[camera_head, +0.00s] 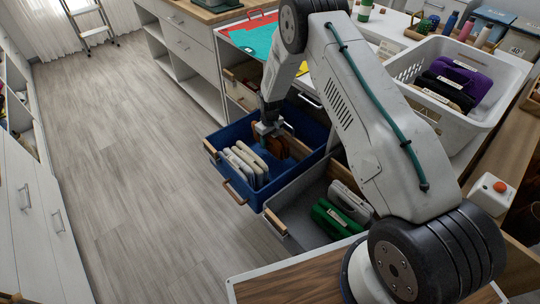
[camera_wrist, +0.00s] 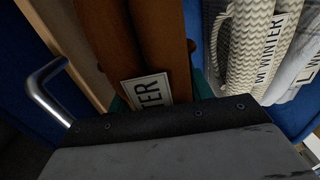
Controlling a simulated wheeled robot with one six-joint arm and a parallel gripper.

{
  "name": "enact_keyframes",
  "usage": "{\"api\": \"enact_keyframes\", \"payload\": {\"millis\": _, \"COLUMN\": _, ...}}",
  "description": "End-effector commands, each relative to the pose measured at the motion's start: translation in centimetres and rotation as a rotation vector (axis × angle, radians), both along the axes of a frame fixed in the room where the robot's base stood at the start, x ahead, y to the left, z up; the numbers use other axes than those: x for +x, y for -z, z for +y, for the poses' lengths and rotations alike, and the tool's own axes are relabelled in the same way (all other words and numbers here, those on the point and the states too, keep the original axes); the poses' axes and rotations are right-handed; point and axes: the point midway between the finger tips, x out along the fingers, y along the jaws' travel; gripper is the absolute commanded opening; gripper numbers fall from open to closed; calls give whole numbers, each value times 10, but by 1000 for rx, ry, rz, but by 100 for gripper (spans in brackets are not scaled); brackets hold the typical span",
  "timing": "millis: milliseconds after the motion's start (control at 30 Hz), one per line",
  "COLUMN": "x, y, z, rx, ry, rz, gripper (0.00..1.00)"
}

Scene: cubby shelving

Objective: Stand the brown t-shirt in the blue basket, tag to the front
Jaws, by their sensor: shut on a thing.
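The brown t-shirt (camera_head: 283,147) is folded and stands inside the blue basket (camera_head: 308,126), behind a row of pale folded garments. In the wrist view the brown t-shirt (camera_wrist: 128,45) shows as upright folds with a white tag (camera_wrist: 147,90), lettering ending in "TER", on the side toward the camera. My gripper (camera_head: 268,128) is shut on the brown t-shirt and reaches down into the basket. I cannot tell whether its lower edge touches the basket floor.
Pale garments (camera_head: 246,162) with tags stand at the basket's front left; they show as cream knits (camera_wrist: 257,40) in the wrist view. A grey drawer (camera_head: 290,195) with green (camera_head: 333,218) and grey items is beside it. A white basket (camera_head: 405,68) stands on the counter. The floor at left is clear.

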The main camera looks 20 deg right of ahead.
Motion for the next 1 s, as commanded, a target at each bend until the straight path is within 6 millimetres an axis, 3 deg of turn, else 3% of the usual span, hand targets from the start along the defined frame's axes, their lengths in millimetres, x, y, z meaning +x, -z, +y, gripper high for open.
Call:
{"api": "enact_keyframes", "payload": {"millis": 100, "x": -1, "y": 22, "z": 1, "rx": 0, "ry": 0, "rz": 2, "gripper": 25}}
{"api": "enact_keyframes", "payload": {"millis": 367, "x": 0, "y": 44, "z": 2, "rx": 0, "ry": 0, "rz": 0, "gripper": 25}}
{"api": "enact_keyframes", "payload": {"millis": 533, "x": -1, "y": 68, "z": 2, "rx": 0, "ry": 0, "rz": 1, "gripper": 25}}
{"api": "enact_keyframes", "payload": {"millis": 933, "x": -1, "y": 75, "z": 2, "rx": 0, "ry": 0, "rz": 1, "gripper": 25}}
{"api": "enact_keyframes", "payload": {"millis": 967, "x": -1, "y": 75, "z": 2, "rx": 0, "ry": 0, "rz": 1, "gripper": 59}}
{"api": "enact_keyframes", "payload": {"millis": 1000, "x": -1, "y": 75, "z": 2, "rx": 0, "ry": 0, "rz": 0, "gripper": 70}}
